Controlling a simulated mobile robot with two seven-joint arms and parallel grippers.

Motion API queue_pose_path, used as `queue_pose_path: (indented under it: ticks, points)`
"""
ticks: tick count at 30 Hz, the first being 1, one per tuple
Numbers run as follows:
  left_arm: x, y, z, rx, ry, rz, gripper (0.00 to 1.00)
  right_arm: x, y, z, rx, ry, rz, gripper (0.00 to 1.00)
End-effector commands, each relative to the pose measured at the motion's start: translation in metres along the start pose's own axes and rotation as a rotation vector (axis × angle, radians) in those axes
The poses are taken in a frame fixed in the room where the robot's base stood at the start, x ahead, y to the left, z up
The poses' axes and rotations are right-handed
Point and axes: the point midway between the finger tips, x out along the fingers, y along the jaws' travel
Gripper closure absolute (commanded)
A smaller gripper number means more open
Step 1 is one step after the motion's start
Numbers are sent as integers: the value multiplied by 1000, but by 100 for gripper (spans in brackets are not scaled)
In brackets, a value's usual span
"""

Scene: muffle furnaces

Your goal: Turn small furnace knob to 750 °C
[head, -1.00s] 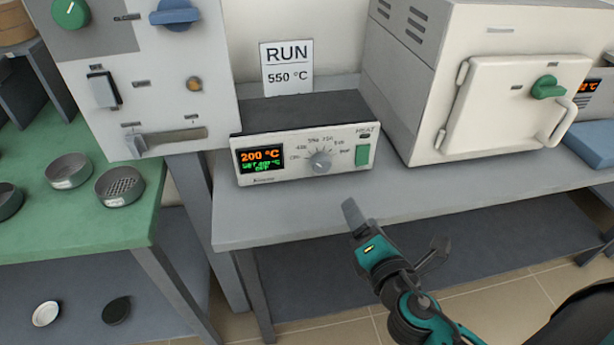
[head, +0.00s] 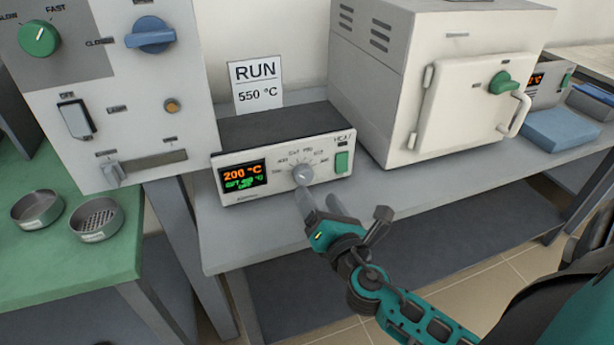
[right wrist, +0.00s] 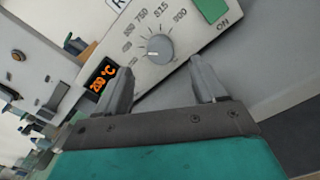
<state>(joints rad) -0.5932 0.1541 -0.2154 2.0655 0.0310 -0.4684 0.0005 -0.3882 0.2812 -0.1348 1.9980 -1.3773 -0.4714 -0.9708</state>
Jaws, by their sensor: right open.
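The controller box (head: 262,198) stands on the grey bench with a round grey knob (head: 303,174) on its front. Its display (head: 243,176) reads 200 °C in orange, with smaller green text below. In the right wrist view the knob (right wrist: 159,50) sits beyond the fingers, with dial numbers around it including 750, 815 and 900. My right gripper (head: 325,203) is open just in front of the knob, below it in the head view. In the right wrist view the fingers (right wrist: 160,84) are spread, with nothing between them. My left gripper is not in view.
A sign (head: 256,84) reading RUN 550 °C stands behind the box. A white furnace (head: 465,115) with a green handle stands to the right. A green HEAT switch (head: 342,162) is right of the knob. A panel cabinet (head: 120,110) stands left, near dishes (head: 97,219) on a green table.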

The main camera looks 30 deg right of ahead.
Motion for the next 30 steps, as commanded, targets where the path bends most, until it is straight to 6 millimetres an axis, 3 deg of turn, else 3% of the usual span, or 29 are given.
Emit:
queue_pose_path:
  ticks: [6, 12, 25, 30]
  points:
    - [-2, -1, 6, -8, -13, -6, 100, 40, 1, 1, 0, -1, 2, 31]
    - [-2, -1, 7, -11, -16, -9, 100, 62, 0, -1, 0, 1, 0, 31]
    - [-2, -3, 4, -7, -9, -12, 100, 69, 0, -1, 1, 2, 0, 32]
    - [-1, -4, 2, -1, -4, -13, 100, 69, 0, -1, 1, 2, 0, 48]
